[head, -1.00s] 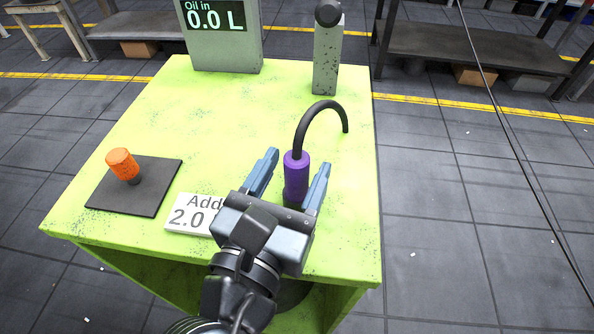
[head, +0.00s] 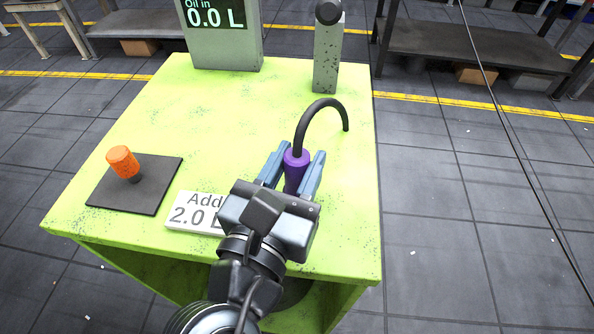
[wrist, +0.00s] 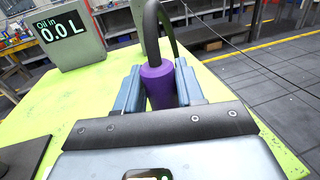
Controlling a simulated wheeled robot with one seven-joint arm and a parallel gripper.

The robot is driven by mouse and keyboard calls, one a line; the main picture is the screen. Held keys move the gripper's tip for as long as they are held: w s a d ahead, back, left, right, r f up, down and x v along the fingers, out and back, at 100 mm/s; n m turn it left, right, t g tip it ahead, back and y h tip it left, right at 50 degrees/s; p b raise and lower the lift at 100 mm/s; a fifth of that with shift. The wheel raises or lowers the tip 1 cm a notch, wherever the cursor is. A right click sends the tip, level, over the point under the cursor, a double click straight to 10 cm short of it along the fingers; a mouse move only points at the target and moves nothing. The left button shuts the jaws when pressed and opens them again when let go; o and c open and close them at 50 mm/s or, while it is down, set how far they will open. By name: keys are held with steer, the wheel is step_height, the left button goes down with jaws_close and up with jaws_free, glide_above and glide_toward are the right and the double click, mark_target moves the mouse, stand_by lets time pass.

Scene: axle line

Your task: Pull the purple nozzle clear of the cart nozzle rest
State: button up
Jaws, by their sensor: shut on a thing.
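The purple nozzle (head: 294,168) stands upright near the right side of the green cart top (head: 190,110), with a black curved spout or hose (head: 322,102) arching from its top toward the right. My gripper (head: 292,165) is shut on the nozzle, one blue finger on each side. The wrist view also shows the purple nozzle (wrist: 159,84) between both fingers (wrist: 159,90). The nozzle rest under it is hidden by my gripper, so I cannot tell whether the nozzle's foot is still in it.
A grey display unit (head: 222,45) reading "Oil in 0.0 L" and a grey post (head: 327,55) stand at the back. An orange cap (head: 122,161) sits on a black pad (head: 150,190) at left. A white "Add 2.0" card (head: 195,212) lies beside my gripper.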

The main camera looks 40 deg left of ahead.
jaws_close()
steer(key=shift+r, duration=0.45)
step_height(320, 180, up, 4)
steer(key=shift+f+p, duration=0.15)
steer(key=shift+p, duration=0.45)
steer(key=d+r+p, duration=0.2)
steer(key=d+r, duration=0.4)
steer(key=d, duration=0.5)
steer(key=shift+d+r, duration=0.2)
steer(key=shift+d, duration=0.15)
steer(key=shift+r+p, duration=0.1)
steer(key=shift+p, duration=0.35)
steer(key=shift+w, duration=0.1)
